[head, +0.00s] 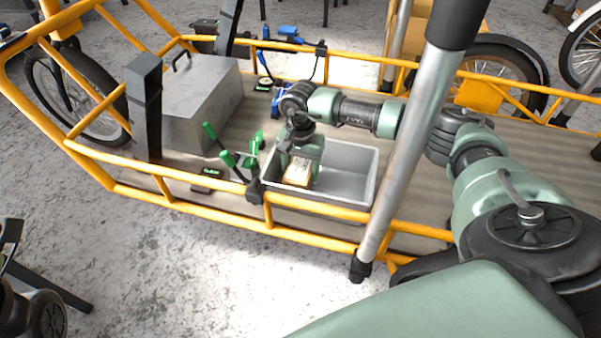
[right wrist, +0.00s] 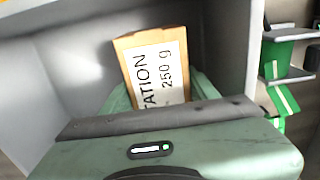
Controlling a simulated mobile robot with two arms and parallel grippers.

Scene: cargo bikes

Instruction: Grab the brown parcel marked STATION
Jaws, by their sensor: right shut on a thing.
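The brown parcel (head: 298,173) is in the grey tray (head: 363,182) on the cargo bike's deck. In the right wrist view the parcel (right wrist: 155,65) shows a white label reading "TATION" and "250 g", its first letter hidden. My right gripper (head: 299,160) reaches down into the tray from above and is shut on the parcel. In the right wrist view the green fingers of the right gripper (right wrist: 160,95) lie on both sides of the parcel, whose lower part is hidden by the gripper body.
Green-handled tools (head: 232,158) stand just left of the tray, and they also show at the right in the right wrist view (right wrist: 282,75). A grey metal box (head: 190,105) sits further left. Yellow frame rails (head: 210,203) and a slanted silver post (head: 402,150) border the deck.

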